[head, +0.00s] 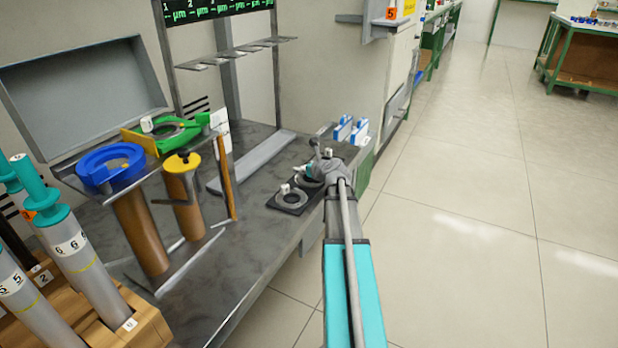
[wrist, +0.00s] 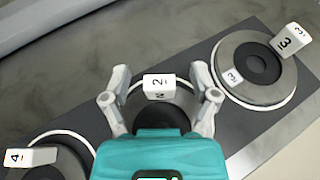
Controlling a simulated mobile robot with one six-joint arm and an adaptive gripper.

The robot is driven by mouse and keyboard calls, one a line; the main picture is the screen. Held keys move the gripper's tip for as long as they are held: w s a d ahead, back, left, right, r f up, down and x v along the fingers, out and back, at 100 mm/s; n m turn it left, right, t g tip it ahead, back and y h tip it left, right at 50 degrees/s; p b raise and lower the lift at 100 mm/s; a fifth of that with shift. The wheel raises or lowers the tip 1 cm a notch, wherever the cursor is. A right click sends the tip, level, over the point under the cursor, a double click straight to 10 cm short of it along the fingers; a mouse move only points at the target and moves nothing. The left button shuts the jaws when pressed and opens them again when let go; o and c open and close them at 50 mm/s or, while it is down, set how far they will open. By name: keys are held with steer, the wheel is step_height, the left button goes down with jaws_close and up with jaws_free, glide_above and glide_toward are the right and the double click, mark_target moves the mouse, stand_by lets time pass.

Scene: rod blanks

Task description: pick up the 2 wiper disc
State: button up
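The 2 wiper disc (wrist: 165,116) lies on a dark strip in the middle of the wrist view, with a white tag (wrist: 158,87) marked 2 standing up from it. My gripper (wrist: 162,84) is over this disc, its two fingers spread on either side of the tag with a gap at each side. Teal gripper housing hides the near part of the disc. In the head view my gripper (head: 313,170) is low over the dark mat at the bench's right end, largely covering the disc beneath it.
The 3 disc (wrist: 243,75) lies to the right and the 4 disc (wrist: 45,167) to the lower left. In the head view, a stand holds a blue ring (head: 88,172) and a green ring (head: 172,138). Blue-white boxes (head: 345,130) stand behind my gripper. The floor at right is clear.

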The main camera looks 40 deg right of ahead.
jaws_close()
steer(key=shift+r, duration=0.2)
stand_by(0.3)
steer(key=shift+r+p, duration=0.75)
steer(key=shift+p, duration=0.2)
steer(key=s+a+r+p, duration=0.6)
steer(key=s+r+p, duration=0.5)
steer(key=s, duration=0.1)
steer(key=shift+s, duration=0.35)
